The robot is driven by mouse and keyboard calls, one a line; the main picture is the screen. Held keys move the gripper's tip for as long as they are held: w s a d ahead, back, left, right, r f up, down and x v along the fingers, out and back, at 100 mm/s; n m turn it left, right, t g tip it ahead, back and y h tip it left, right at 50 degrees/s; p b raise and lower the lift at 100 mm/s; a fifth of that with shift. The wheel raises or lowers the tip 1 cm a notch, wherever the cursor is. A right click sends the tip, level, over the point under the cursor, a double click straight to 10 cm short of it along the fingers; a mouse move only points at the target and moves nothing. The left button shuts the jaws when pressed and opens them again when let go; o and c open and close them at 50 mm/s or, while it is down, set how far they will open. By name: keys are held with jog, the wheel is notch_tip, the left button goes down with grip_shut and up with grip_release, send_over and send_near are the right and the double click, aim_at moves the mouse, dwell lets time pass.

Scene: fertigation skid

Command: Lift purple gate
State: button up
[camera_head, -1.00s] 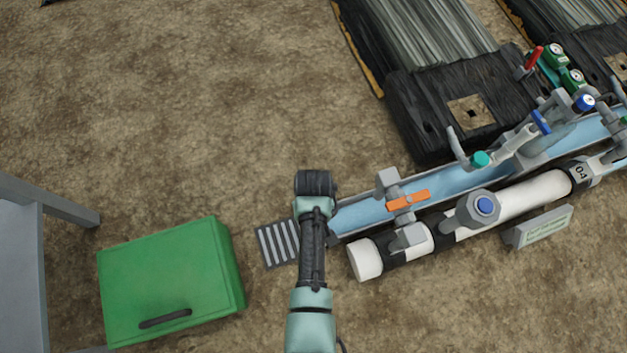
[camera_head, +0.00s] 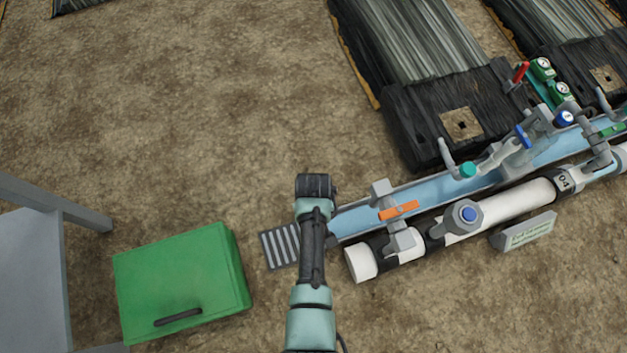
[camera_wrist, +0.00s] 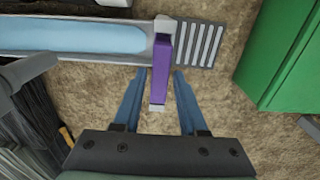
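The purple gate (camera_wrist: 161,68) is a narrow upright plate in the wrist view, at the end of the blue water channel (camera_wrist: 75,38). In the head view my arm hides it, and the channel (camera_head: 440,190) runs off to the upper right. My gripper (camera_wrist: 160,73) is open in the wrist view, with one blue finger on each side of the gate's lower part. Gaps show between the fingers and the gate, more clearly on the right. I cannot tell how deep the fingers are around it.
A striped grate (camera_head: 280,246) lies beside the channel end. A green box (camera_head: 180,280) stands to the left, with a grey frame (camera_head: 35,250) beyond it. Bare soil (camera_head: 200,120) is open at upper left.

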jog(key=shift+o, duration=0.8)
notch_tip(320, 180, up, 13)
jog(key=p, duration=0.8)
